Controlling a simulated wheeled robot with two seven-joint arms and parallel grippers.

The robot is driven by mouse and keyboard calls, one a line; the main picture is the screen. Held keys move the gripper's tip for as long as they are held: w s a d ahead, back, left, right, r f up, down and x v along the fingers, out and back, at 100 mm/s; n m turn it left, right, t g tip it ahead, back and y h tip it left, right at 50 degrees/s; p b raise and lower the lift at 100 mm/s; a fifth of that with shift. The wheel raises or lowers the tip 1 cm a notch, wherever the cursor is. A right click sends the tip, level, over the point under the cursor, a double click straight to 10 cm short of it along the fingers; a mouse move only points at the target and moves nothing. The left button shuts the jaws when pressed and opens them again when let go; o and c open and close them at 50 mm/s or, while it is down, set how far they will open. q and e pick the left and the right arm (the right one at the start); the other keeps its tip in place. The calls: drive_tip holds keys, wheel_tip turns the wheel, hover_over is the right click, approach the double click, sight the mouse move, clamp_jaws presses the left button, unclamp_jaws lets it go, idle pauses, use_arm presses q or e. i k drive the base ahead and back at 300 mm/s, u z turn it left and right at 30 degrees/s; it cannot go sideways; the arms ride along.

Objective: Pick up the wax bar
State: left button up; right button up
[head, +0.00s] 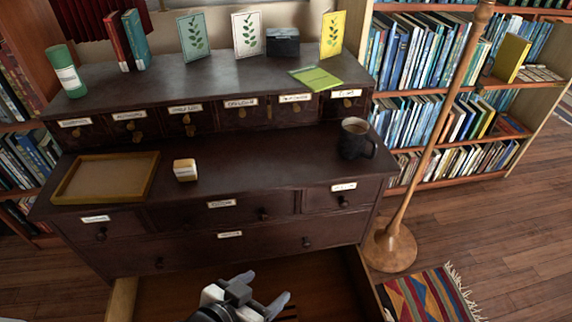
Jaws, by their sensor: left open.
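A small block (184,170), cream with a tan band, sits on the lower desktop of the dark cabinet (250,165), just right of a shallow tray. It looks like the wax bar, though its label is too small to read. My left gripper (262,291) is at the bottom of the view, over an open drawer (180,293). Its two fingers are apart and nothing shows between them. It is well below and to the right of the block, not touching it. My right gripper is not in view.
The yellow-brown tray (66,196) lies left of the block; a dark mug (357,142) stands at the right. The raised shelf behind holds cards, books and a green cylinder (66,72). A wooden pole (440,125) stands right of the cabinet. The desktop's middle is clear.

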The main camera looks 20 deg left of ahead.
sight(185, 170)
drive_tip(key=u, duration=1.8)
drive_tip(key=k, duration=0.55)
drive_tip(key=u, duration=0.95)
drive_tip(key=i, duration=0.85)
drive_tip(key=z, duration=0.45)
